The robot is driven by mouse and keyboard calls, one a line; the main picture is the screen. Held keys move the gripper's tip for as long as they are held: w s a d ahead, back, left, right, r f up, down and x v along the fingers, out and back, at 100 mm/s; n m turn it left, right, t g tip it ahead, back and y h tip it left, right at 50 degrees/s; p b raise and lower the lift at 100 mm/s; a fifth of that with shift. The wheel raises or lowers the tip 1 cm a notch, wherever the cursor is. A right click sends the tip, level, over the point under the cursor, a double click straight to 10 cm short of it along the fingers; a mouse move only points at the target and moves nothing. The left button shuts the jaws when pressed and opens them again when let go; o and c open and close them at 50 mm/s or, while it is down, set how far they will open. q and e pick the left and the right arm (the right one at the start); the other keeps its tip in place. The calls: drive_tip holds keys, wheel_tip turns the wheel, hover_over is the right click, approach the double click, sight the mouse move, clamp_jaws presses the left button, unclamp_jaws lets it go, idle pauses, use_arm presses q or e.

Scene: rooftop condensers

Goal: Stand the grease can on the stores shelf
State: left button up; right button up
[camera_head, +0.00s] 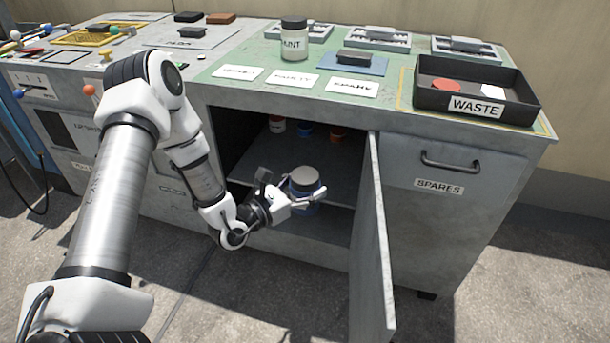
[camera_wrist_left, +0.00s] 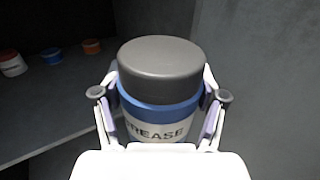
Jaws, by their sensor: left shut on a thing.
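The grease can (camera_wrist_left: 160,95) is a blue can with a grey lid and a white label reading GREASE. It is upright between the fingers of my left gripper (camera_wrist_left: 160,98), which is shut on it. In the head view the can (camera_head: 304,182) is in the open cupboard mouth, with my left gripper (camera_head: 300,197) around it. The stores shelf (camera_head: 270,158) is the grey board inside the cupboard. Whether the can's base touches anything is hidden. My right gripper is not in view.
Several small containers, among them a blue one (camera_wrist_left: 51,56) and an orange one (camera_wrist_left: 92,46), stand at the back of the shelf. The cupboard door (camera_head: 372,240) stands open to the right. A PAINT jar (camera_head: 294,40) and a WASTE tray (camera_head: 475,112) are on the bench top.

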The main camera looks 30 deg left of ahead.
use_arm(q)
drive_tip(key=shift+w+a+f, duration=0.25)
drive_tip(key=shift+w+f, duration=0.1)
drive_tip(key=w+a+b, duration=0.2)
drive_tip(key=w+b, duration=0.1)
drive_tip(key=w, duration=0.6)
drive_tip(key=w+a+b, duration=0.3)
drive_tip(key=w, duration=0.6)
drive_tip(key=f+b, duration=0.1)
drive_tip(key=f, duration=0.1)
drive_tip(key=f+b, duration=0.1)
drive_tip(key=f, duration=0.1)
drive_tip(key=f+b, duration=0.2)
drive_tip(key=f, duration=0.1)
drive_tip(key=shift+w+d+f, duration=0.1)
drive_tip(key=shift+w, duration=0.4)
drive_tip(key=shift+r, duration=0.3)
drive_tip(key=o, duration=1.4)
drive_tip(key=shift+o, duration=0.2)
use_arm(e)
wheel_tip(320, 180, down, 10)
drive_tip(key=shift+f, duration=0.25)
use_arm(q)
drive_tip(key=shift+s, duration=0.2)
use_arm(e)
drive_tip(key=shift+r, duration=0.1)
